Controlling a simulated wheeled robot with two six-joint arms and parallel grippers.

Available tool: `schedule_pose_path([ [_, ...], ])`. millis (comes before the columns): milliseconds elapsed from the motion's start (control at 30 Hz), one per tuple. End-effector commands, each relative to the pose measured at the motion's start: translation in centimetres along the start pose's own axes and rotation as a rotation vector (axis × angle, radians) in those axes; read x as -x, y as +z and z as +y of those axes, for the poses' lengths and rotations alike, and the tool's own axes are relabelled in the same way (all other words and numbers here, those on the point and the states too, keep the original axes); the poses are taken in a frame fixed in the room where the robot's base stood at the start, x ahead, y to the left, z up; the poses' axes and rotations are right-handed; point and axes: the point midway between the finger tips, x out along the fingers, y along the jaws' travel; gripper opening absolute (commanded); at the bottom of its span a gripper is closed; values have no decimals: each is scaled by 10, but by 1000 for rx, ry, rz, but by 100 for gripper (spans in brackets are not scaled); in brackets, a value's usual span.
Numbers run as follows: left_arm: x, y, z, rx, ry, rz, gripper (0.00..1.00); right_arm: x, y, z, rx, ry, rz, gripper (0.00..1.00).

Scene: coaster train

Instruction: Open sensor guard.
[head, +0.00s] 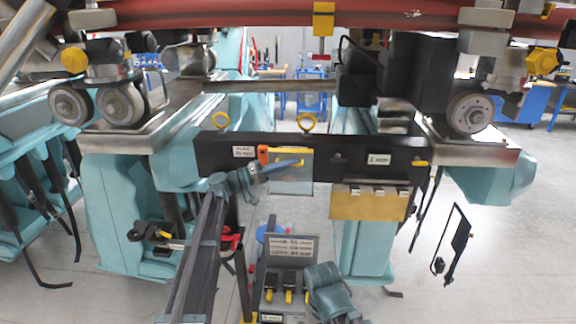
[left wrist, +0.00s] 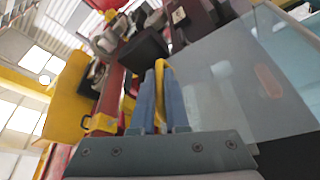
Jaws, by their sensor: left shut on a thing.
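The sensor guard looks like a clear panel (head: 293,183) hanging below the black crossbar, with a yellow handle (head: 301,162) near its top. In the left wrist view the clear panel (left wrist: 225,105) fills the right side, and the yellow handle (left wrist: 160,66) rises between the fingers. My left gripper (head: 290,164) reaches in from the lower left, its blue fingers (left wrist: 159,100) closed around the handle. The panel appears close to the bar; its exact angle is hard to tell. The fingers of my right gripper do not show.
The black crossbar (head: 345,155) spans two teal supports and carries an orange latch (head: 262,154) and labels. A yellow plate (head: 368,204) hangs at its right. A grey panel with yellow-marked switches (head: 289,249) stands below. Train wheels (head: 470,113) and a red rail (head: 390,17) are above.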

Motion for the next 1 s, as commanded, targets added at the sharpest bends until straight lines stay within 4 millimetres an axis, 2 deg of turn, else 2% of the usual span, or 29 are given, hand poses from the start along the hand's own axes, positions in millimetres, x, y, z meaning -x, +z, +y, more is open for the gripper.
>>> schedule_pose_path([
  [633, 1, 2, 0, -9, 2, -1, 0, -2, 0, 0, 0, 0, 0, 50],
  [767, 3, 9, 0, -45, 17, -2, 0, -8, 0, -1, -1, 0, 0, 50],
  [1000, 12, 32, 2, -190, 76, -3, 0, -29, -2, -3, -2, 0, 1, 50],
])
